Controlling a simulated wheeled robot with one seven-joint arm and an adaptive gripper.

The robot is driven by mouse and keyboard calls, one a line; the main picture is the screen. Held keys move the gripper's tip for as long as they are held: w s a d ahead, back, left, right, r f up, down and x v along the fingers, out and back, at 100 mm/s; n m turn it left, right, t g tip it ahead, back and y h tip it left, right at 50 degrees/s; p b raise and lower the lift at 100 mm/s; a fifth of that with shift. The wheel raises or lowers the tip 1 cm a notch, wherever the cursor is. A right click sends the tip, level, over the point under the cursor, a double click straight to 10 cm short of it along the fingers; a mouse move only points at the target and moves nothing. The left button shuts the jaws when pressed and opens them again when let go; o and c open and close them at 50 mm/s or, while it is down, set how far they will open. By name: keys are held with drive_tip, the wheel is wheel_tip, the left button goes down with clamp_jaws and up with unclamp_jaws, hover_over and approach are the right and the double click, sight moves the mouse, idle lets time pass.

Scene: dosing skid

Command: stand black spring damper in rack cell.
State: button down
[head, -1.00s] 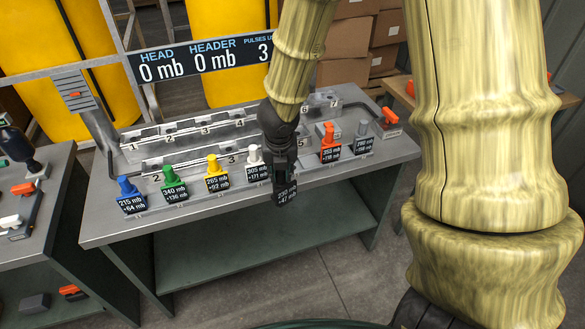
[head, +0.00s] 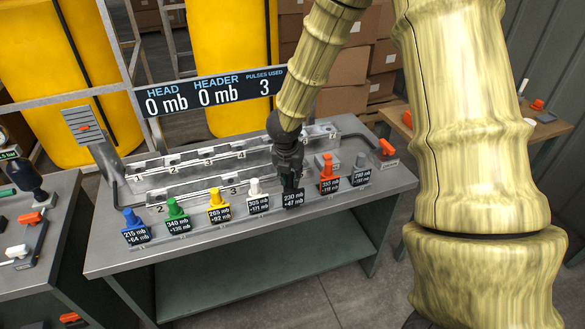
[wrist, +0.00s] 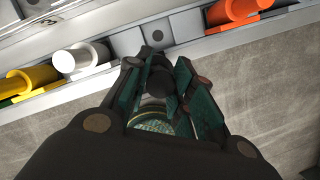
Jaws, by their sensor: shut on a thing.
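The black spring damper (head: 293,199), labelled 230 mb +47 mb, is at the front row between the white and the red-orange dampers. My gripper (head: 290,180) comes down from above and is shut on its upper part. In the wrist view, my gripper (wrist: 158,92) has a dark round part of the black damper (wrist: 156,82) between its fingers. Beyond the fingers is a bare grey rack cell plate (wrist: 155,32) with a dark hole. The fingers hide the damper's foot, so I cannot tell whether it touches the rack.
The white damper (head: 256,194) and the red-orange damper (head: 328,175) stand close on either side. Blue (head: 133,225), green (head: 176,215), yellow (head: 218,205) and grey (head: 360,170) dampers share the row. A numbered rail (head: 205,158) lies behind.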

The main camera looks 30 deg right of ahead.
drive_tip(key=w+d+f+p, duration=0.3)
drive_tip(key=w+f, duration=0.1)
drive_tip(key=shift+w+d, duration=0.3)
drive_tip(key=shift+d, duration=0.1)
drive_tip(key=shift+f, duration=0.15)
idle(0.4)
drive_tip(key=c, duration=1.2)
unclamp_jaws()
drive_tip(key=shift+c, duration=0.2)
drive_tip(key=shift+r, duration=0.2)
